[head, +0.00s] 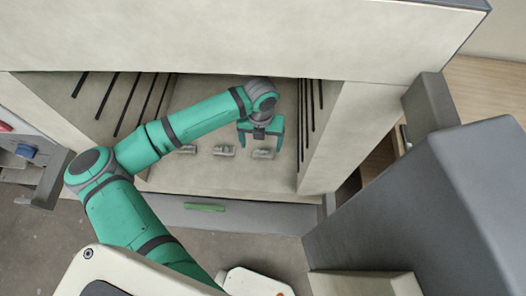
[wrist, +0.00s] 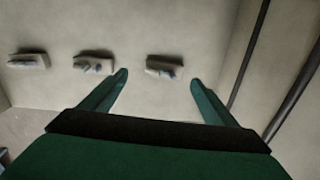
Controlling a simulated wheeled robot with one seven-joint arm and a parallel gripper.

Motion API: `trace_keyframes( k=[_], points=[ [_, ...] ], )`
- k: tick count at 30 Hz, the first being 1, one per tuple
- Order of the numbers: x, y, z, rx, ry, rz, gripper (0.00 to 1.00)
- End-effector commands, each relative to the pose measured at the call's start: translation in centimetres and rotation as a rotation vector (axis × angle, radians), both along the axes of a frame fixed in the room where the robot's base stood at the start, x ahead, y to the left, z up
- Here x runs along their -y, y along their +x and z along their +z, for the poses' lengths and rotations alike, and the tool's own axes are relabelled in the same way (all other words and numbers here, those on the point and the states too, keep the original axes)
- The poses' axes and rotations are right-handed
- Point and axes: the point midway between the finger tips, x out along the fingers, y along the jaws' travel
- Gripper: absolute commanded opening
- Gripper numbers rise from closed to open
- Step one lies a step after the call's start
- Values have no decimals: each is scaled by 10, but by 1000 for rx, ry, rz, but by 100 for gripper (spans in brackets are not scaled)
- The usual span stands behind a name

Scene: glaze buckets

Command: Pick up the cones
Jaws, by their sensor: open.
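Three small grey cone packs stand in a row on the kiln floor: a left one (head: 187,149), a middle one (head: 223,151) and a right one (head: 263,154). In the wrist view they show as the left pack (wrist: 28,60), the middle pack (wrist: 93,65) and the right pack (wrist: 165,67), each a pale base with small dark pieces on it. My gripper (head: 262,142) is open and empty inside the kiln, over the right pack. In the wrist view my gripper (wrist: 158,80) has the right pack between and just beyond its fingertips. I cannot tell the height gap.
The kiln chamber (head: 185,95) has black rods on its left wall (head: 120,103) and right wall (head: 312,105). A thick overhang (head: 250,35) is above the opening. The front sill (head: 260,218) carries a green strip (head: 205,207). A large grey block (head: 430,200) stands at right.

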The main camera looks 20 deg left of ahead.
Motion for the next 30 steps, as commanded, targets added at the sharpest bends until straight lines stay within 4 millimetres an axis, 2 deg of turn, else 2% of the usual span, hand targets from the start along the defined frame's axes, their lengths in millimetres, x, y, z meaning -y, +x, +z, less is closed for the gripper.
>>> trace_keyframes(
  k=[13, 23, 29, 30],
  points=[
    [8, 1, -46, -2, -4, 1, 81],
    [7, 1, -52, -2, -1, 0, 81],
    [7, 1, -52, -2, -1, 0, 36],
    [7, 1, -52, -2, -1, 0, 36]
  ],
)
